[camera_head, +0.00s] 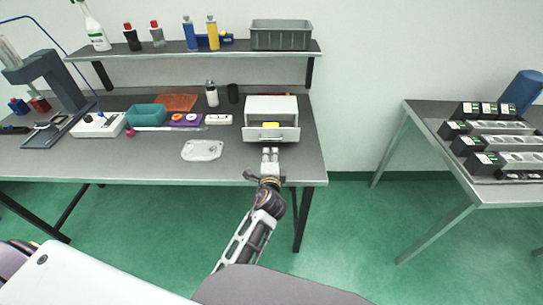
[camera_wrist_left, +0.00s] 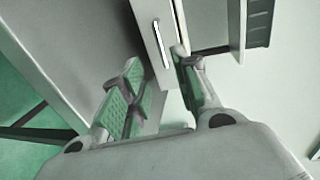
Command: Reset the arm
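My left gripper (camera_head: 270,153) is in front of the white drawer box (camera_head: 272,103) at the right end of the workbench, just below its pulled-out drawer (camera_head: 272,136). In the left wrist view my left gripper (camera_wrist_left: 155,75) has its two green-padded fingers apart with nothing between them. The drawer front with its light handle (camera_wrist_left: 161,44) lies beyond the fingertips there. Whether a finger touches the drawer cannot be told. A yellow object (camera_head: 271,125) lies in the drawer. My right gripper is in neither view.
The workbench (camera_head: 110,165) holds a clear casting-like part (camera_head: 202,150), a teal bin (camera_head: 146,114) and a black-and-white bottle (camera_head: 211,93). A shelf (camera_head: 180,47) with bottles and a grey crate (camera_head: 281,35) hangs above. A second table (camera_head: 440,155) with black-ended parts stands right; floor between is free.

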